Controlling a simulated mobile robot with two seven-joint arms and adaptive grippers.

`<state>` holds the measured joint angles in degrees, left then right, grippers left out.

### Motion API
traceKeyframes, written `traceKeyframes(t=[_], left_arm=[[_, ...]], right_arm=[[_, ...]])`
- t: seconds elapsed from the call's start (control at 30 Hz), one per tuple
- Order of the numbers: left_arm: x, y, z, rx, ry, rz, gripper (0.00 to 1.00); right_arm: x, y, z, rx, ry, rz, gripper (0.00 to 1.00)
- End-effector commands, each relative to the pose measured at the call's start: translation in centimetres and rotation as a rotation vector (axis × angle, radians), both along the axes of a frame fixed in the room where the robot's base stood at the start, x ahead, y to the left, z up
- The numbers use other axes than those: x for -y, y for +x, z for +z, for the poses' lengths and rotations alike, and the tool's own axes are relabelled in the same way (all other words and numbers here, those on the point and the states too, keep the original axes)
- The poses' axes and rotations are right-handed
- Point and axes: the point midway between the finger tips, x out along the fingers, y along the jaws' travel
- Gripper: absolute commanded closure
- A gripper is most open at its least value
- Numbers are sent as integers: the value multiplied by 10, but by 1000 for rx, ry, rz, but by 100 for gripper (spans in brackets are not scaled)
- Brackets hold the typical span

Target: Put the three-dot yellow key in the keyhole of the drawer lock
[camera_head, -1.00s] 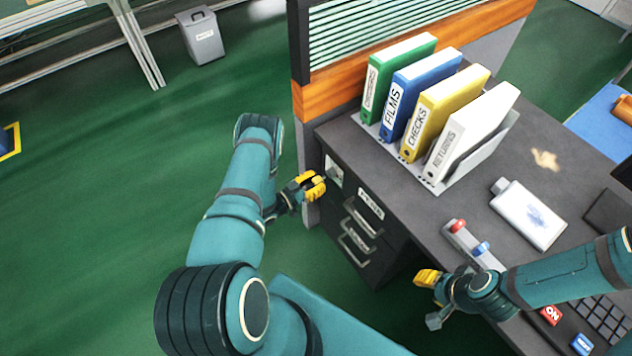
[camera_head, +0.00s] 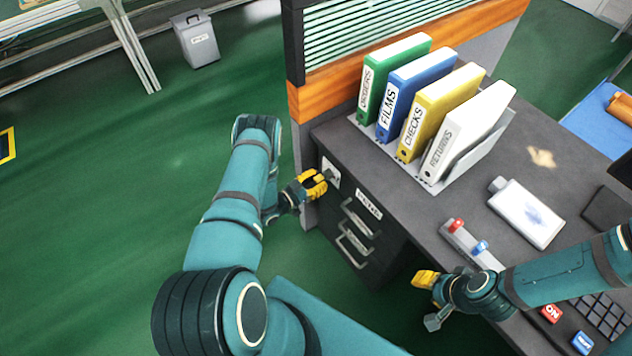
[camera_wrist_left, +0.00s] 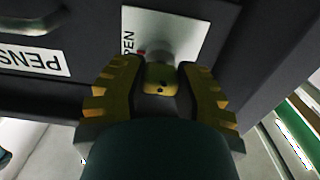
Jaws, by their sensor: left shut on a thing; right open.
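The yellow key (camera_wrist_left: 160,78) sits between the fingers of my left gripper (camera_wrist_left: 160,92), which is shut on it. Dark dots show on its head, but I cannot count them surely. The key's far end points at the round metal drawer lock (camera_wrist_left: 156,52) on a pale plate marked OPEN. I cannot tell whether its tip is in the keyhole, which is hidden. In the head view my left gripper (camera_head: 314,184) is right at the lock plate (camera_head: 331,172) on the drawer front. My right gripper (camera_head: 425,279) is open and empty by the desk's front edge.
The dark drawer cabinet (camera_head: 332,211) has two handles and a PENS label (camera_wrist_left: 32,58). Several binders (camera_head: 428,110) stand on the desk above. A white bottle (camera_head: 527,213) and a grey holder with red and blue knobs (camera_head: 472,246) lie nearer my right arm. Green floor is clear at left.

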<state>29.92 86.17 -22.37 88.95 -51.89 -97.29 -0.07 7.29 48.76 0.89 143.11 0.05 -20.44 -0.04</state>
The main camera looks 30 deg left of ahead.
Motion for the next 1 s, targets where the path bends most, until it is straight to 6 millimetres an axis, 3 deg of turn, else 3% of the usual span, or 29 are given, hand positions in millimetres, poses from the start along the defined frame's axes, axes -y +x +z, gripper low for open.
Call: traceKeyframes(t=[0.37, 0.4, 0.47, 0.8, 1.0], left_arm=[[3, 8, 0, 0, 0, 0, 92], [3, 8, 0, 0, 0, 1, 55], [3, 8, 0, 0, 0, 1, 37], [2, 6, 0, -1, 0, 1, 37], [-7, -15, -1, -3, 0, 3, 37]], right_arm=[[0, 0, -3, 0, 0, 0, 58], [0, 0, -3, 0, 0, 0, 58], [0, 0, -3, 0, 0, 0, 58], [0, 0, -3, 0, 0, 0, 58], [0, 0, -3, 0, 0, 0, 58]])
